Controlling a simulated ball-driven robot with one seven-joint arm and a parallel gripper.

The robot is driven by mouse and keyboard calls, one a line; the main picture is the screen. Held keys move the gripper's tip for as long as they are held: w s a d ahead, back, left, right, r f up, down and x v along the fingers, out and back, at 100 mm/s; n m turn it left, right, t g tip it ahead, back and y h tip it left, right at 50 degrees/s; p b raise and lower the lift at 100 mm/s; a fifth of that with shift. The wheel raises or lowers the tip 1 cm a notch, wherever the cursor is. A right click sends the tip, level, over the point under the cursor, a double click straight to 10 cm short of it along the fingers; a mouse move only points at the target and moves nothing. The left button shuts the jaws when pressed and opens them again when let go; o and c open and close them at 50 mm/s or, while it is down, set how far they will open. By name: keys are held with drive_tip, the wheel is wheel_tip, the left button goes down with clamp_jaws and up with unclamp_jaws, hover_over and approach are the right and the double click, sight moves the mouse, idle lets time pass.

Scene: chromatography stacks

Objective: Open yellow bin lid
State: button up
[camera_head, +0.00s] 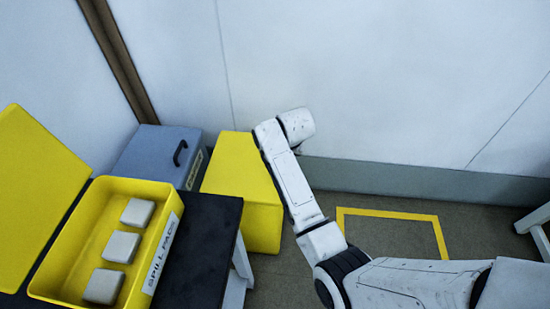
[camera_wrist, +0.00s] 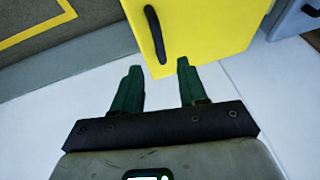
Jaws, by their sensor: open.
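The yellow bin (camera_head: 262,222) stands on the floor by the back wall, in the middle of the head view. Its flat yellow lid (camera_head: 232,160) looks shut, and my arm covers its right edge. In the wrist view the lid (camera_wrist: 205,30) fills the top, with a black bar handle (camera_wrist: 155,35) on it. My gripper (camera_wrist: 159,68) is open and empty, with its green fingers apart. The near end of the handle appears between the fingertips in the picture; I cannot tell the distance to it. In the head view my fingers and this handle are hidden.
A grey-blue bin (camera_head: 150,155) with a black handle stands left of the yellow bin. An open yellow spill-pads case (camera_head: 70,230) with three white pads lies on a black table (camera_head: 210,240). A yellow tape outline (camera_head: 390,214) marks clear floor at right. White walls are close behind.

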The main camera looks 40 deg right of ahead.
drive_tip(key=b+x, duration=0.1)
drive_tip(key=x, duration=0.7)
drive_tip(key=shift+b, duration=0.4)
drive_tip(key=shift+c, duration=0.3)
clamp_jaws()
